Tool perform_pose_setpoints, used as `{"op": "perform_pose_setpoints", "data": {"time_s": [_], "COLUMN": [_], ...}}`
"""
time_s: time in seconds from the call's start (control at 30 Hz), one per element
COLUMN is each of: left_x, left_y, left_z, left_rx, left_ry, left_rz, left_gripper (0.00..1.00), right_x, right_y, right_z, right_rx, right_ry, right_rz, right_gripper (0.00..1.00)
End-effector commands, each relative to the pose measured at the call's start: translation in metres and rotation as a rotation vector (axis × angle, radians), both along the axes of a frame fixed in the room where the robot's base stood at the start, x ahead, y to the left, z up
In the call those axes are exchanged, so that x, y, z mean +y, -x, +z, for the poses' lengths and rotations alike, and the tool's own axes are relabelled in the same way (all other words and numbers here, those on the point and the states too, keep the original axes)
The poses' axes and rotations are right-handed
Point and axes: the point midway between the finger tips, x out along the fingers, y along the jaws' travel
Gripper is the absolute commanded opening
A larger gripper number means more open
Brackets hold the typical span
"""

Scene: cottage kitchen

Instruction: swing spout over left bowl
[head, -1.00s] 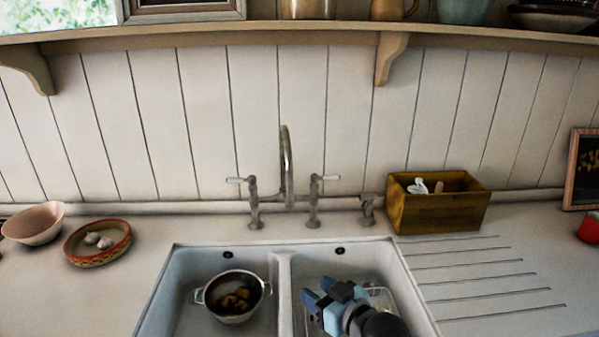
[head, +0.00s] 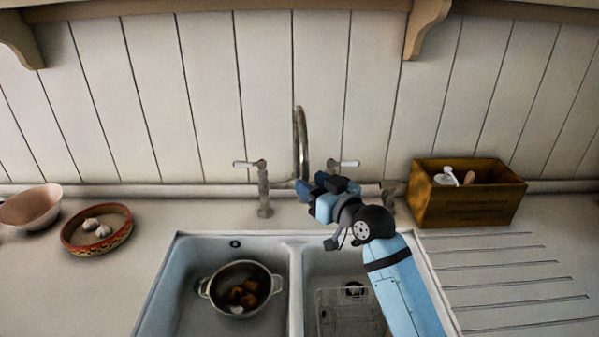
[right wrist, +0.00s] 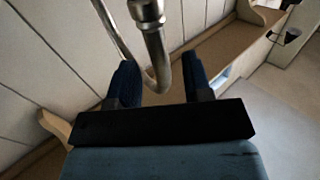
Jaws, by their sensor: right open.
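The tap's tall curved metal spout (head: 303,140) rises behind the sink between two white lever handles. My right gripper (head: 320,186) is open at the spout's lower part and hides its base and the right tap pillar. In the right wrist view, the spout (right wrist: 156,40) comes down and curves between the two dark blue fingers (right wrist: 160,80), with a gap on each side. I cannot tell if it touches either finger. The left bowl (head: 190,300) of the sink holds a metal colander (head: 240,290) with brownish pieces in it. My left gripper is not in view.
The right bowl (head: 318,265) holds a wire rack (head: 340,312), partly under my right arm. A wooden box (head: 465,207) stands right of the tap, above the grooved drainer. A patterned dish (head: 97,228) and a pink bowl (head: 30,208) stand at the left.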

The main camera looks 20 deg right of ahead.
Motion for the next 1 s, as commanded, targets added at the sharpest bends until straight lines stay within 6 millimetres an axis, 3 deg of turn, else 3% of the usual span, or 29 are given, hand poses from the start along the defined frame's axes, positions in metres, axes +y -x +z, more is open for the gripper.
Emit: {"op": "perform_pose_setpoints", "data": {"time_s": [0.1, 0.3, 0.67, 0.87, 1.0], "left_x": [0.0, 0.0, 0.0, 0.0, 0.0], "left_y": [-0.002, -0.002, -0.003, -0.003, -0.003], "left_z": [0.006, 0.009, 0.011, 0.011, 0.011], "left_rx": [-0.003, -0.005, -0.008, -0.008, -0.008], "left_ry": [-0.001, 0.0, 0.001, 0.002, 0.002], "left_rz": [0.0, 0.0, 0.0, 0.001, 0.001], "left_gripper": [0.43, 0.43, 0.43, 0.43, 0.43], "right_x": [0.009, 0.016, 0.018, 0.018, 0.018], "right_y": [-0.02, -0.04, -0.045, -0.045, -0.044], "right_z": [0.001, 0.0, -0.001, -0.001, -0.001], "right_rx": [0.002, 0.001, 0.001, 0.001, 0.001], "right_ry": [-0.002, -0.001, 0.0, 0.0, 0.0], "right_rz": [0.001, 0.0, 0.0, 0.0, 0.0], "right_gripper": [0.46, 0.46, 0.46, 0.02, 0.0]}}
